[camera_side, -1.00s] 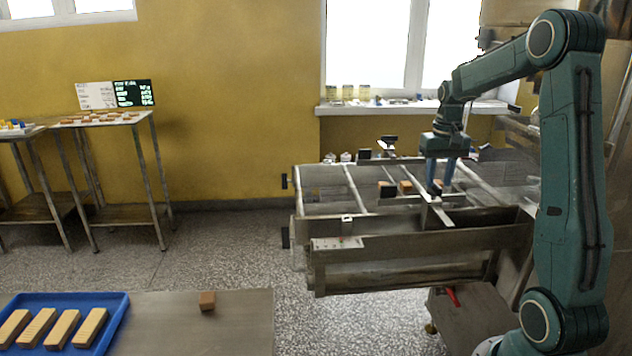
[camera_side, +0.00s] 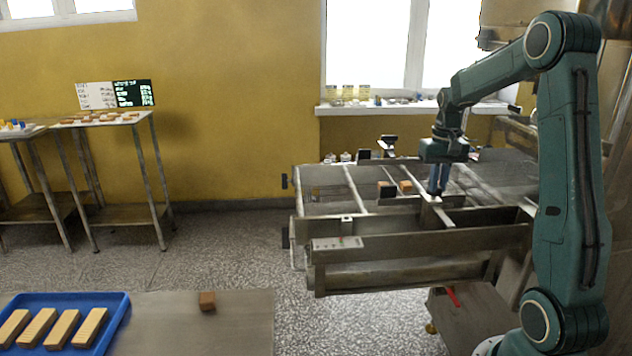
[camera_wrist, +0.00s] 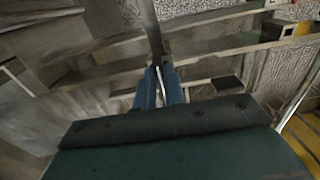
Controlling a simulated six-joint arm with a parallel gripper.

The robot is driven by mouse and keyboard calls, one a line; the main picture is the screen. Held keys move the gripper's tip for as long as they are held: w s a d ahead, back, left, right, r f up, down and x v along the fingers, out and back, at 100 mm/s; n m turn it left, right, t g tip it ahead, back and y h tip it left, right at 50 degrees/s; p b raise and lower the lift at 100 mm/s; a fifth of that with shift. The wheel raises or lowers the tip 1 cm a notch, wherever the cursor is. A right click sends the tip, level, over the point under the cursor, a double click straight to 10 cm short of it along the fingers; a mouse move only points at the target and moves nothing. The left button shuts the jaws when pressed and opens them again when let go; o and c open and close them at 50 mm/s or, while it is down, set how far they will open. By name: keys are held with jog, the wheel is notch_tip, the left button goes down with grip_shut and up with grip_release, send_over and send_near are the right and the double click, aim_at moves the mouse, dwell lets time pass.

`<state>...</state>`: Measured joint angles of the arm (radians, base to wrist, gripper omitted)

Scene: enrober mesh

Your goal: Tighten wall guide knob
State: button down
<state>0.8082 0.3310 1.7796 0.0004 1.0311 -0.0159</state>
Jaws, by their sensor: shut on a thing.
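My gripper (camera_side: 436,194) is pointed down over the steel frame of the enrober (camera_side: 420,243), at the top of a narrow metal cross strip (camera_side: 441,216). Its two blue fingers are close together, shut on what I take to be the wall guide knob, which the fingers hide. In the wrist view my gripper (camera_wrist: 158,76) shows its blue fingers with a thin pale gap between them. A dark bar (camera_wrist: 152,30) runs away from the fingertips there. I cannot make out the knob's shape or how tight it is.
Brown blocks (camera_side: 405,186) sit on the mesh just left of my gripper. Steel rails and cross bars surround it. A blue tray (camera_side: 122,312) of wafer-like bars and a small brown block (camera_side: 207,301) lie on the front table. A side table (camera_side: 150,114) stands at the left wall.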

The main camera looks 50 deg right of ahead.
jog(key=shift+m, duration=0.3)
jog(key=m, duration=0.3)
jog(key=shift+w+a+m, duration=0.15)
jog(key=shift+w+m, duration=0.1)
jog(key=shift+m, duration=0.15)
jog(key=m, duration=0.4)
jog(key=shift+w+m, duration=0.3)
jog(key=shift+m, duration=0.3)
jog(key=m, duration=0.4)
jog(key=shift+w, duration=0.3)
jog(key=shift+w+d+r+m, duration=0.1)
jog(key=shift+m, duration=0.95)
jog(key=shift+w+d+m, duration=0.1)
jog(key=shift+m, duration=0.95)
